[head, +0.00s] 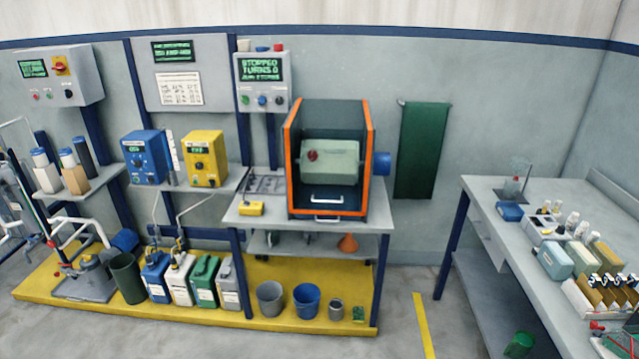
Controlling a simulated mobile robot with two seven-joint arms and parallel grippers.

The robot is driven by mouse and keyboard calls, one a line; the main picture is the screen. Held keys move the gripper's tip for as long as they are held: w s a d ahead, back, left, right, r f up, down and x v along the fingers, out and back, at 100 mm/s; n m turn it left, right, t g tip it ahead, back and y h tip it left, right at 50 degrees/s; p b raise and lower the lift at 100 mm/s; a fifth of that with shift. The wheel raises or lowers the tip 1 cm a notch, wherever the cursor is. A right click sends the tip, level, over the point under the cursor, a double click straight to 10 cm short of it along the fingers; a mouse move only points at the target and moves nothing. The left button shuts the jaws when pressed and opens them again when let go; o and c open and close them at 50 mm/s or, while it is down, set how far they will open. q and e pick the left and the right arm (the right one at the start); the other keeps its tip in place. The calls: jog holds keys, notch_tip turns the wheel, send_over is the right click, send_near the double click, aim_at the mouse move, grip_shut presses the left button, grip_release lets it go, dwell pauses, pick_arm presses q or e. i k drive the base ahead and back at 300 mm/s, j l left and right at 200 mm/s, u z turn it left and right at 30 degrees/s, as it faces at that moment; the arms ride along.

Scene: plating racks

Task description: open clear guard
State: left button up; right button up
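A tumbling machine with an orange-edged, dark housing (369,150) stands on a grey bench in the middle of the head view. Inside it is a pale green drum (335,165) with a red knob (312,156). A white bar handle (326,199) shows low in the front opening, and a second white handle (327,218) sits just below the housing's lower edge. A clear guard pane is hard to make out, so I cannot tell its exact position. Neither of my grippers is in view.
A control box (262,97) above the machine reads "STOPPED". A yellow box (251,209) lies left of the machine on the bench. Buckets, including a blue one (306,301), stand on the yellow platform below. A side table (497,205) at right holds bottles and trays. Floor between is clear.

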aim_at(369, 122)
jog(key=i+j+u, duration=0.1)
jog(key=i+u, duration=0.25)
jog(key=i, duration=1.15)
jog(key=i+j+z, duration=0.45)
jog(key=i+j, duration=0.25)
jog(key=j, duration=0.25)
jog(key=i+j+z, duration=0.15)
jog(key=j+z, duration=0.2)
jog(key=j, duration=0.5)
jog(key=j+z, duration=0.35)
jog(key=j, duration=0.5)
